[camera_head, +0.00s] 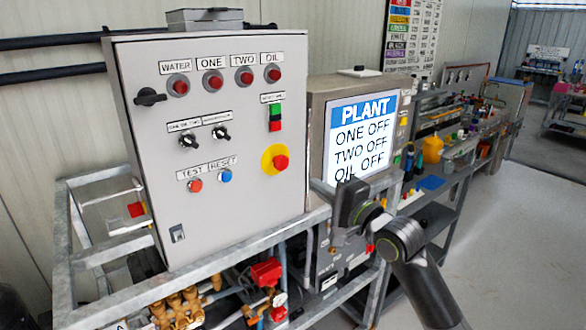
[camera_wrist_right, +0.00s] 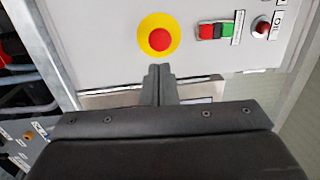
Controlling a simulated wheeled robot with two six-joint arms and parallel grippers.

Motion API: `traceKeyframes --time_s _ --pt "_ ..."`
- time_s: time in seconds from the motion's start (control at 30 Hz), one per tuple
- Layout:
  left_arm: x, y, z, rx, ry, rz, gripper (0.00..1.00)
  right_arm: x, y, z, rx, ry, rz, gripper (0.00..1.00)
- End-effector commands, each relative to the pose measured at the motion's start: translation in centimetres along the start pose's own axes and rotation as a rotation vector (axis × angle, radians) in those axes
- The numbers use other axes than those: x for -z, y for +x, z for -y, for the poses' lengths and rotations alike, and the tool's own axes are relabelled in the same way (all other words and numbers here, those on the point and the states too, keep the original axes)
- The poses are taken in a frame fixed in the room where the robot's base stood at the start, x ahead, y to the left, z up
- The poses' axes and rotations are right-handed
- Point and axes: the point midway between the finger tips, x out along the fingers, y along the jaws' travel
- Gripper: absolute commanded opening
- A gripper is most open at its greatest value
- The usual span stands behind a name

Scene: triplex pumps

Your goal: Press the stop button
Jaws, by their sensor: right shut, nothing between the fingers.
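The grey control panel (camera_head: 240,130) carries a large red mushroom button (camera_head: 281,162) on a yellow round plate at its lower right. Above it is a small green and red push-button pair (camera_head: 275,117), with the red half below. In the wrist view the mushroom button (camera_wrist_right: 159,39) lies just beyond the fingertips, and the green and red pair (camera_wrist_right: 215,31) is to its right. My right gripper (camera_wrist_right: 159,72) is shut and empty, and its fingertips appear apart from the button. In the head view my right gripper (camera_head: 347,192) is right of and below the button. My left gripper is not in view.
A screen (camera_head: 360,135) reading "PLANT" stands right of the panel, behind my right gripper. A metal frame rail (camera_head: 220,250) runs below the panel, with red valves and pipes under it. Red lamps, knobs and TEST and RESET buttons (camera_head: 225,176) share the panel face.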

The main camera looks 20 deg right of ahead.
Motion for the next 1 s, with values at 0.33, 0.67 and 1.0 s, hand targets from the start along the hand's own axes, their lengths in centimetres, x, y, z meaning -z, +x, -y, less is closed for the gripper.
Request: traceKeyframes --time_s 0.33,0.67,1.0 --pt "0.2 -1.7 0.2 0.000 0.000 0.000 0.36 -0.1 6.5 0.3 0.000 0.004 0.001 0.00" --pt "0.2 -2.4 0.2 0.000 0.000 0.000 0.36 0.0 9.1 0.1 -0.001 0.001 -0.001 0.00" --pt "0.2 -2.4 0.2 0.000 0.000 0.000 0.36 0.0 9.2 0.0 0.000 0.000 -0.001 0.00"
